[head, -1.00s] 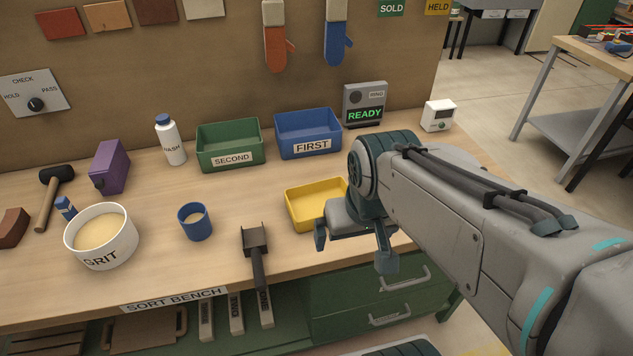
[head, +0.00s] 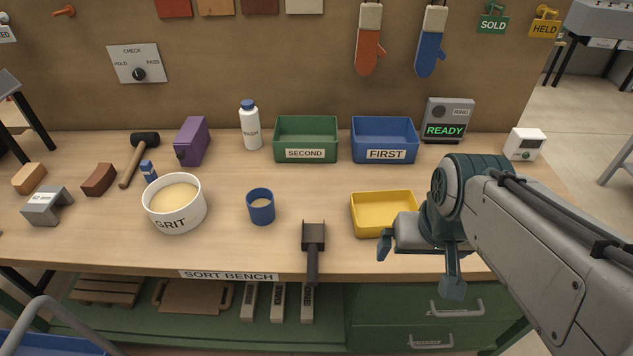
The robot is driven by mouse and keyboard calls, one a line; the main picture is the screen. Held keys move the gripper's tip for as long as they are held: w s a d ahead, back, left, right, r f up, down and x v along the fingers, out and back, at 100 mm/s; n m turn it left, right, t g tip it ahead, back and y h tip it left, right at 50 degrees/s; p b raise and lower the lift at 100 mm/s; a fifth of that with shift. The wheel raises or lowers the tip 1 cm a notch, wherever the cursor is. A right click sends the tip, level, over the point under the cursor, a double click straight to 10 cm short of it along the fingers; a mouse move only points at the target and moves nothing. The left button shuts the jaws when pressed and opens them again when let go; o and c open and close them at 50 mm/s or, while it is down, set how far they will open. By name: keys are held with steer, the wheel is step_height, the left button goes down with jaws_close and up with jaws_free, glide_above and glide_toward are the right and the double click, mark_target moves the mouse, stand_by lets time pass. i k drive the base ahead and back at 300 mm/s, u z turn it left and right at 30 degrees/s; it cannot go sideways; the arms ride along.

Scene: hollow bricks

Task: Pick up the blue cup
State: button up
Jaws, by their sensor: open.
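The blue cup (head: 261,212) stands upright on the bench, left of centre in the head view, with tan contents showing inside. My gripper (head: 420,272) is open and empty at the right, near the bench's front edge. It is well to the right of the cup and apart from it. My gripper and arm cover part of the yellow tray's right side.
The white GRIT bowl (head: 174,220) stands left of the cup. A black scoop (head: 313,245) and the yellow tray (head: 374,225) lie between the cup and my gripper. Green (head: 305,128) and blue (head: 384,130) bins stand behind. Bare bench surrounds the cup.

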mark_target(260, 200)
steer(key=z, duration=0.1)
steer(key=k, duration=0.35)
steer(key=u, duration=1.75)
steer(key=i, duration=0.5)
steer(key=u, duration=0.05)
